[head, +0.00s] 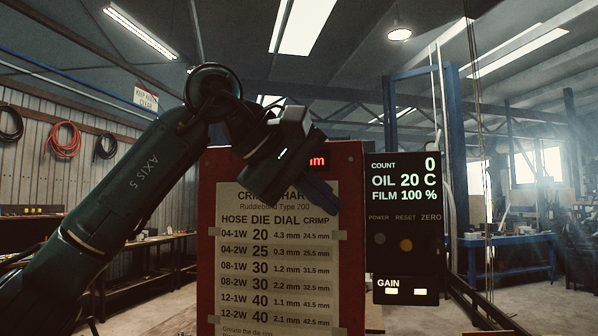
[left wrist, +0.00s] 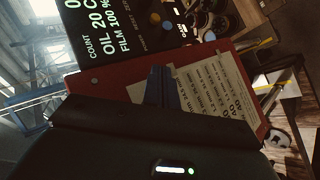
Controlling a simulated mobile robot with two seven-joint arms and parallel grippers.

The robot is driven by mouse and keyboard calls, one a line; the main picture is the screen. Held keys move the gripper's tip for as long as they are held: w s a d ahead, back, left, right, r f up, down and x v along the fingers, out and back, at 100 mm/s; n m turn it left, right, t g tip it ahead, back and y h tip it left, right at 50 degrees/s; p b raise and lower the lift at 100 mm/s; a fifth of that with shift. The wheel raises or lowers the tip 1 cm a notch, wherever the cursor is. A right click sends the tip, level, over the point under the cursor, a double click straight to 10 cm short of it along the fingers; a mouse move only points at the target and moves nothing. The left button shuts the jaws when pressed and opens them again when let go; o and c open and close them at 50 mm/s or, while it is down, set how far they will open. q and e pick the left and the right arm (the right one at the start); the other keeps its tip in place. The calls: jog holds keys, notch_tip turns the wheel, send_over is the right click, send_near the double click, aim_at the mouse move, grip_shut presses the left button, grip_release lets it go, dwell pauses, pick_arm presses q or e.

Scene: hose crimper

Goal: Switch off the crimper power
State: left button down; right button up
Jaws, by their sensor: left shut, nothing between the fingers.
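The dark control panel (head: 403,265) stands at the right of the red crimper board in the head view. Its lit display reads COUNT 0, OIL 20 C, FILM 100 %. Under the POWER label is a dark bluish button (head: 379,238); it shows blue in the left wrist view (left wrist: 167,26). A tan button (head: 406,244) sits under RESET. My left gripper (head: 326,196) is shut and empty, in front of the crimp chart, left of the panel and apart from the buttons in the picture. Its closed fingers show in the left wrist view (left wrist: 160,86). My right gripper is not in view.
The crimp chart (head: 275,265) is on the red board (head: 205,230). My left arm partly hides a red readout (head: 316,161). A workbench (head: 520,240) stands behind at right.

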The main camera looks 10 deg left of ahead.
aim_at(357, 222)
pick_arm(q)
jog(key=d, duration=0.1)
jog(key=d+f, duration=0.2)
jog(key=shift+w+d+f, duration=0.15)
jog(key=shift+w+f, duration=0.1)
jog(key=shift+w, duration=0.05)
jog(key=shift+s+d+f, duration=0.15)
jog(key=shift+d+f, duration=0.2)
jog(key=shift+d, duration=0.2)
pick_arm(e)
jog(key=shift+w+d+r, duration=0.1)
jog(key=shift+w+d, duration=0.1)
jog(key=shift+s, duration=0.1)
pick_arm(q)
jog(key=shift+s+f+b, duration=0.1)
jog(key=shift+f+b, duration=0.05)
jog(key=shift+b, duration=0.15)
jog(key=shift+t, duration=0.4)
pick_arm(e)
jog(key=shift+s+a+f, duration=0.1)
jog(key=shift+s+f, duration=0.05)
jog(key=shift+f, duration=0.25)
